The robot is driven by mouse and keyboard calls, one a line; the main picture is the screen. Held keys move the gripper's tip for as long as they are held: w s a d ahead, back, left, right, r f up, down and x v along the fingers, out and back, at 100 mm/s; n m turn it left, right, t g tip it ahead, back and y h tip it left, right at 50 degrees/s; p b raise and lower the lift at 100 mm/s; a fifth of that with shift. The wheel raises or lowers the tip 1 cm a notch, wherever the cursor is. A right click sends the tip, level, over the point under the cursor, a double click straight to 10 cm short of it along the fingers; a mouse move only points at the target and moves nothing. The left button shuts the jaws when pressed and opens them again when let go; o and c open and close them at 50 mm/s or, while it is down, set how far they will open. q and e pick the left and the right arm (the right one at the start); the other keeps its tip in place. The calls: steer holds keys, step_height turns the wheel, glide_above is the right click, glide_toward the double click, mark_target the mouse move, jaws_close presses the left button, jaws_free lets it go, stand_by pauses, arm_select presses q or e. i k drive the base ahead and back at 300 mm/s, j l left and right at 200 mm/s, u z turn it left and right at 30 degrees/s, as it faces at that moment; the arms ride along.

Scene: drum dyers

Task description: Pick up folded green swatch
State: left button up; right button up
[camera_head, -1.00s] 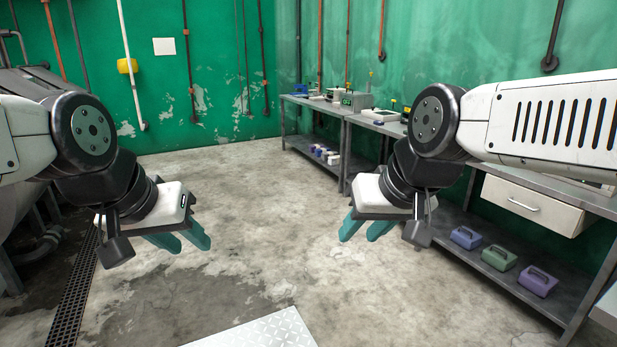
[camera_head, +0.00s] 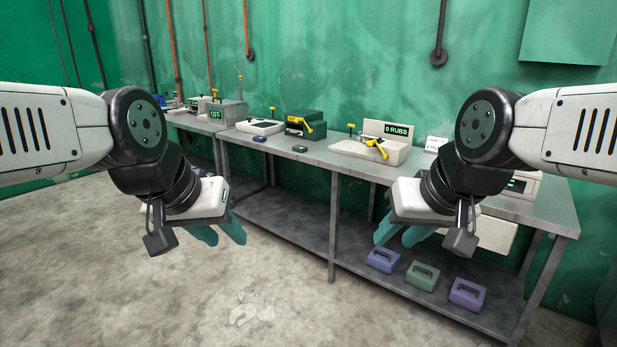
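A small dark green piece (camera_head: 300,149), probably the folded green swatch, lies near the front edge of the long grey workbench (camera_head: 318,160). A similar small dark blue piece (camera_head: 259,139) lies to its left on the same bench. My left gripper (camera_head: 225,236) hangs over the floor in front of the bench, its teal fingers apart and empty. My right gripper (camera_head: 401,236) hangs in front of the bench's right part, its fingers also apart and empty. Neither gripper touches the green piece.
On the bench stand a green machine with a yellow handle (camera_head: 304,123), a beige machine reading "0 RUBS" (camera_head: 372,146) and a white tray (camera_head: 260,127). Blue (camera_head: 383,260), green (camera_head: 422,275) and purple (camera_head: 467,293) handled blocks sit on the lower shelf.

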mark_target(300, 148)
steer(key=i+l+u, duration=0.15)
steer(key=i+l, duration=0.15)
steer(key=i+l+u, duration=0.15)
steer(key=i+l, duration=0.25)
steer(key=i+l+u, duration=0.15)
steer(key=i+l, duration=0.15)
steer(key=i+l+u, duration=0.15)
steer(key=l, duration=0.35)
steer(key=i+l+u, duration=0.15)
steer(key=i+l, duration=0.25)
